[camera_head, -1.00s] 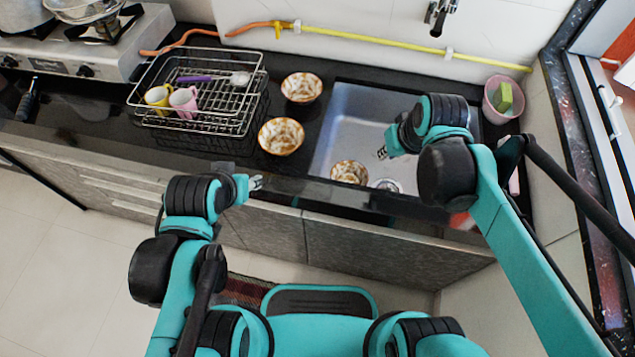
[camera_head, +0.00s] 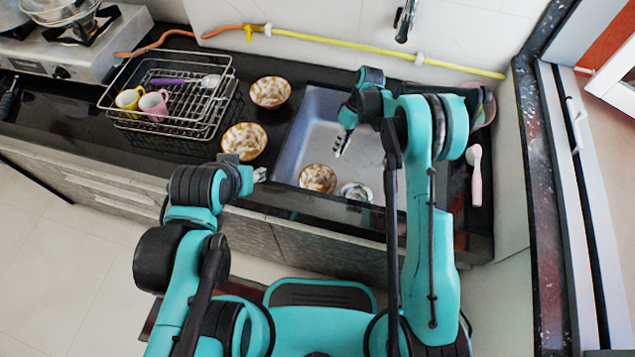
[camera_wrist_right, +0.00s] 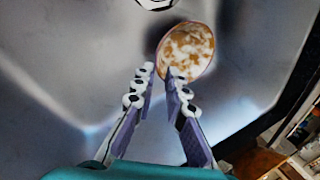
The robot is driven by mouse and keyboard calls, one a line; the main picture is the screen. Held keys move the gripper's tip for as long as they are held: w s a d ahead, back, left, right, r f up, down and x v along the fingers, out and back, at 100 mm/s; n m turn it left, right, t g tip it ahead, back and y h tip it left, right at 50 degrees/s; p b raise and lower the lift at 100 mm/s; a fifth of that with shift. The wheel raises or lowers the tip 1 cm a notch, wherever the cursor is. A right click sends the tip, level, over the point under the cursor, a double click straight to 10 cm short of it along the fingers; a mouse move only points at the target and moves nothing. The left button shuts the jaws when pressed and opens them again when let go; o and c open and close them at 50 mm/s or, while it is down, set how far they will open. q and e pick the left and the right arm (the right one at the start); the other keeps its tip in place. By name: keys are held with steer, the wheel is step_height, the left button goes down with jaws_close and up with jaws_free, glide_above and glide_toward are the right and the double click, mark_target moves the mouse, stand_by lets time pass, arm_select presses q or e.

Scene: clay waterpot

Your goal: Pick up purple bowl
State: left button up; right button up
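No plainly purple bowl shows; the bowls in view are white with orange-brown patterns. One bowl (camera_head: 317,178) sits in the sink near its front edge, and it also shows in the right wrist view (camera_wrist_right: 187,50). Two more, a rear bowl (camera_head: 270,92) and a front bowl (camera_head: 244,141), stand on the counter left of the sink. My right gripper (camera_head: 341,146) is over the sink, behind and right of the sink bowl. My left gripper (camera_head: 260,174) is at the counter's front edge, mostly hidden.
The sink (camera_head: 290,150) also holds a metal drain piece (camera_head: 356,192). A wire dish rack (camera_head: 215,125) with a yellow mug (camera_head: 128,98) and pink mug (camera_head: 153,104) stands left. A pink-handled brush (camera_head: 476,185) lies on the right. A faucet (camera_head: 405,20) hangs behind.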

mark_target(327, 172)
steer(key=shift+n+g, duration=0.5)
steer(key=x, duration=0.4)
steer(key=w+b+x, duration=0.1)
steer(key=x, duration=0.2)
steer(key=shift+d+f, duration=0.1)
steer(key=shift+f, duration=0.15)
steer(key=b+x, duration=0.1)
steer(key=x, duration=0.1)
steer(key=b+x, duration=0.1)
steer(key=x, duration=0.2)
steer(key=shift+w+a+r+b, duration=0.1)
steer(key=shift+w+a+b, duration=0.05)
steer(key=shift+a+b, duration=0.25)
jaws_close()
steer(key=shift+r, duration=0.15)
